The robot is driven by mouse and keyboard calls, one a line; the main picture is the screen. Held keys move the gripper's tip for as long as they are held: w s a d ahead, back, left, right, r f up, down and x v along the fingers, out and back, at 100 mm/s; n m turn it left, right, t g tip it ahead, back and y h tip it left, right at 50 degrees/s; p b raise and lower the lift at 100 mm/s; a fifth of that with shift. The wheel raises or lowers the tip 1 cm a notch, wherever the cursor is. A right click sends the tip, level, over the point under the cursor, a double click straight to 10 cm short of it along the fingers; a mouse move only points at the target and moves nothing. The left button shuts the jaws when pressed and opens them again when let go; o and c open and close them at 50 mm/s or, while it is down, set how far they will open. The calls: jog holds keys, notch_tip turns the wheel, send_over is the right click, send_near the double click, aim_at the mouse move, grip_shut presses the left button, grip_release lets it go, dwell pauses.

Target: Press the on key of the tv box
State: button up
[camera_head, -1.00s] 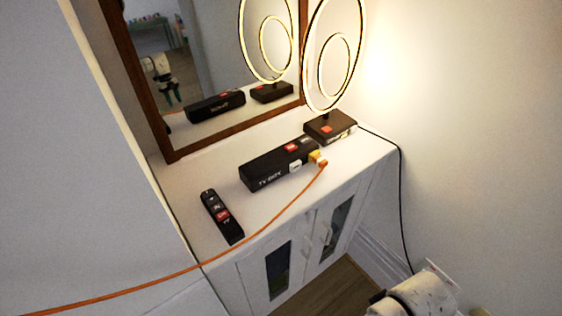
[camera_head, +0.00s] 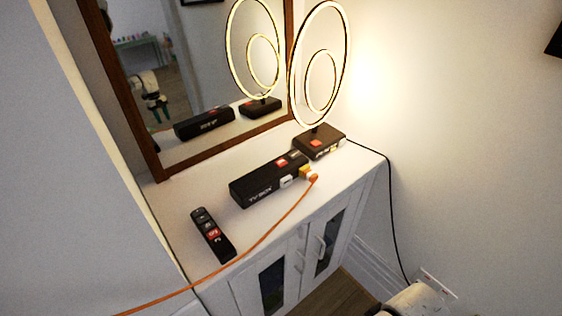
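The tv box (camera_head: 256,187) is a long black box labelled TV BOX, lying on the white cabinet top in front of the mirror. On its top near the right end are a red key (camera_head: 281,162) and a dark grey key (camera_head: 294,154) beside it; their lettering is too small to read. A white piece (camera_head: 286,182) and a yellow plug (camera_head: 305,171) with an orange cable are at its front right. My gripper is not directly in view; only a white part of my arm shows at the bottom right, apart from the box.
A black remote (camera_head: 213,236) lies left of the box. A lit ring lamp (camera_head: 320,143) with a dark base stands to its right. The orange cable (camera_head: 262,240) runs across the cabinet front. A framed mirror (camera_head: 190,70) stands behind. A wall socket (camera_head: 436,283) is at lower right.

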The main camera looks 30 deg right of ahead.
grip_shut()
dwell(1.5)
